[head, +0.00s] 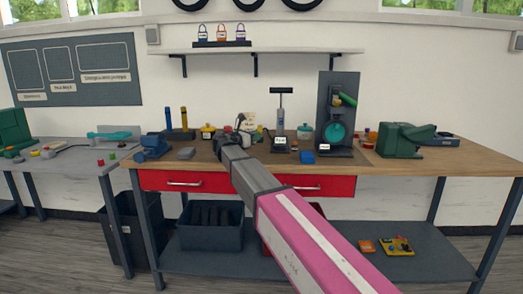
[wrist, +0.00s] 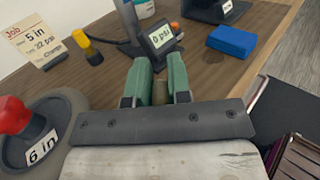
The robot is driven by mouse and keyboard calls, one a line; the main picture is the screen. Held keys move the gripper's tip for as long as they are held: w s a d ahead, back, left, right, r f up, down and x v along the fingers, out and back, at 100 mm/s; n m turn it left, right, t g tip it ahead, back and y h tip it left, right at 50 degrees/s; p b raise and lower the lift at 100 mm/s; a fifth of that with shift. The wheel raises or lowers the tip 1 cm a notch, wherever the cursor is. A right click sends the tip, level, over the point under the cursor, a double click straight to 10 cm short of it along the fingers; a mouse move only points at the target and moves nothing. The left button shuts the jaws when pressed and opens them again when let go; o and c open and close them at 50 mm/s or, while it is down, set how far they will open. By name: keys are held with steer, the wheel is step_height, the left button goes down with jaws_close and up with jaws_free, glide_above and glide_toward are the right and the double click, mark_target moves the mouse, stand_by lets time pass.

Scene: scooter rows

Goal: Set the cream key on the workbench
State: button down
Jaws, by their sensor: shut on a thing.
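The workbench (head: 465,160) has a wooden top and red drawers; its top also fills much of the wrist view (wrist: 205,82). My gripper (wrist: 159,72) has green fingers and is over the workbench top, near its front edge. The fingers are shut on a small tan piece (wrist: 160,93), which looks like the cream key in shade. Most of the key is hidden between the fingers, and I cannot tell whether it touches the wood. In the head view my arm hides the key.
A gauge reading 0 psi (wrist: 160,37) stands just beyond the fingers. A blue block (wrist: 231,41) lies to the right, a job card (wrist: 33,42) stands at left, and a red-knobbed disc (wrist: 30,135) is near left. A green vise (head: 400,138) sits on the bench's right.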

steer(key=w+d+f, duration=0.2)
steer(key=d, duration=0.1)
steer(key=shift+w+f, duration=0.25)
steer(key=shift+w, duration=0.15)
steer(key=shift+f, duration=2)
steer(key=shift+f, duration=0.1)
steer(key=c, duration=1.1)
jaws_free()
steer(key=shift+o, duration=0.2)
steer(key=shift+s+a, duration=0.15)
steer(key=shift+s, duration=0.05)
steer(key=v, duration=1.1)
steer(key=shift+s+a, duration=0.15)
steer(key=shift+s, duration=0.05)
